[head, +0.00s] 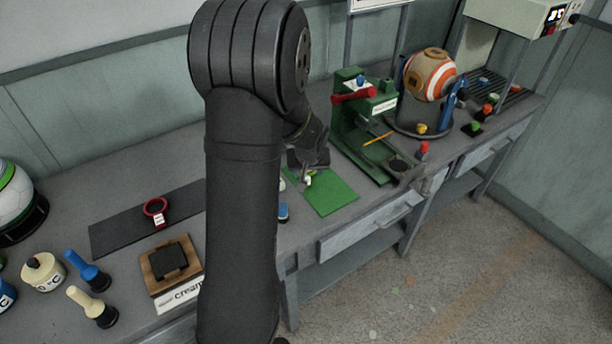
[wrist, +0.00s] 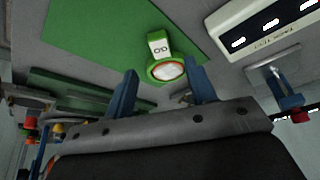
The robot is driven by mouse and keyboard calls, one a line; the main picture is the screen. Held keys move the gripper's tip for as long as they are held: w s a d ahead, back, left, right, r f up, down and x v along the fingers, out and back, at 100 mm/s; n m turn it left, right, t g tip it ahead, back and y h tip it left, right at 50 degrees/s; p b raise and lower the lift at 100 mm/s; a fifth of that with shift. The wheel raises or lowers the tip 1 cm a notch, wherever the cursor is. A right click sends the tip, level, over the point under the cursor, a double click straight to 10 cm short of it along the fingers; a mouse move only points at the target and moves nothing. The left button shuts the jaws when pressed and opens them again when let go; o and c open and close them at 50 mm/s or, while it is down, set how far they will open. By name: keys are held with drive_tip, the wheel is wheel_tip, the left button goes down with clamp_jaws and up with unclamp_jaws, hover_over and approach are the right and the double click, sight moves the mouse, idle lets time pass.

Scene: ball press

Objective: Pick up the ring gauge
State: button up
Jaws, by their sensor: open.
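A green ring gauge (wrist: 151,73) with a white "GO" tag lies on the green mat (wrist: 80,40) in the wrist view. My gripper (wrist: 162,68) is open, its two blue fingers to either side of the ring in that view. The fingers look apart from the ring; the height between them is hard to judge. In the head view my gripper (head: 309,160) is over the green mat (head: 332,194), and only a small white part of the gauge shows. A second, red ring gauge (head: 147,209) with a white tag lies on the dark mat (head: 108,236).
A green press (head: 352,125) with a red handle stands just behind and right of the green mat. An orange-striped ball (head: 428,70) sits beyond it. Stamps, a jar (head: 43,276) and a wooden block (head: 158,283) stand at left. A display box (wrist: 265,30) is near in the wrist view.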

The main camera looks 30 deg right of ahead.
sight(306, 178)
drive_tip(key=shift+w+x, duration=0.15)
drive_tip(key=shift+x, duration=1.4)
drive_tip(key=shift+w+x, duration=0.15)
drive_tip(key=shift+x, duration=1.4)
drive_tip(key=shift+d+r, duration=0.1)
drive_tip(key=shift+r, duration=0.05)
clamp_jaws()
drive_tip(key=shift+r, duration=0.1)
